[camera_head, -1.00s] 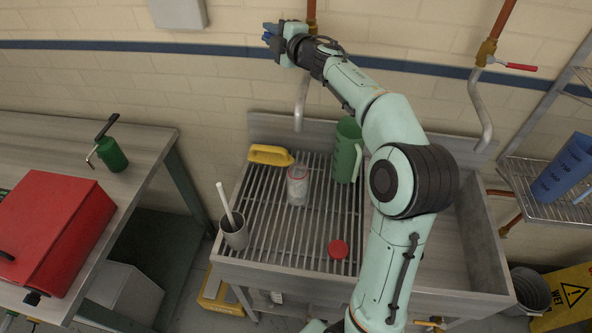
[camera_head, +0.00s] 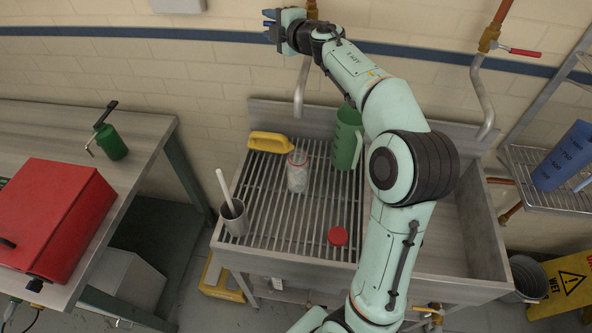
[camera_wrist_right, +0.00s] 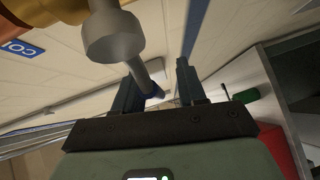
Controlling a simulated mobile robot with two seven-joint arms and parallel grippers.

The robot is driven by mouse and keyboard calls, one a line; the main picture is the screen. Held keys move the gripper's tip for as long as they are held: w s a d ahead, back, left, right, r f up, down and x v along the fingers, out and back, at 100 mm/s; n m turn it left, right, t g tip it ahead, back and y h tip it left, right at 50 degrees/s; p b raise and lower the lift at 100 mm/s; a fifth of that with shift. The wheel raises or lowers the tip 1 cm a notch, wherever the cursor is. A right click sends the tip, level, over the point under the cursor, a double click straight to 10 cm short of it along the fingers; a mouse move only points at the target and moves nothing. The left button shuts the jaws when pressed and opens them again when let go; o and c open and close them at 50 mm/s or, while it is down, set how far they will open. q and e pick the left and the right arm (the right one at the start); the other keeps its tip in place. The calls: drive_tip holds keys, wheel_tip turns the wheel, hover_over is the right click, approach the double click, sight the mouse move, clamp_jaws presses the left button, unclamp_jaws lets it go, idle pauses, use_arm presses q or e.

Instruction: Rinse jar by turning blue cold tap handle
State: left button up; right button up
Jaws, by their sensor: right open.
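The clear jar (camera_head: 298,178) with a red rim stands upright on the slatted sink rack, with the grey spout (camera_head: 300,92) above and behind it. My right gripper (camera_head: 270,30) is open, high by the wall at the cold tap. In the right wrist view, my right gripper (camera_wrist_right: 158,82) has its two fingers spread. A dark blue piece (camera_wrist_right: 157,93), perhaps the end of the blue tap handle, shows by the left finger; I cannot tell whether they touch. The brass tap body (camera_wrist_right: 30,14) is at upper left. Most of the handle is hidden. My left gripper is not in view.
A green jug (camera_head: 347,140), a yellow-handled item (camera_head: 268,142), a grey cup (camera_head: 234,218) with a white rod and a red lid (camera_head: 338,236) are on the rack. A red-handled tap (camera_head: 525,53) is at right. A red box (camera_head: 55,220) sits on the left bench.

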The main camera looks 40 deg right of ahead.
drive_tip(key=s+a+r, duration=0.1)
drive_tip(key=s+r, duration=0.1)
drive_tip(key=s, duration=1)
drive_tip(key=shift+s+a, duration=0.2)
drive_tip(key=shift+s, duration=0.2)
drive_tip(key=shift+s+r, duration=0.1)
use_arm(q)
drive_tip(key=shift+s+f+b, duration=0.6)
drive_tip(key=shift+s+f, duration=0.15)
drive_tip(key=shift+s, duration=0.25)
use_arm(e)
drive_tip(key=s+a+r, duration=0.1)
drive_tip(key=s+r, duration=0.1)
drive_tip(key=s, duration=1.1)
drive_tip(key=shift+a, duration=0.15)
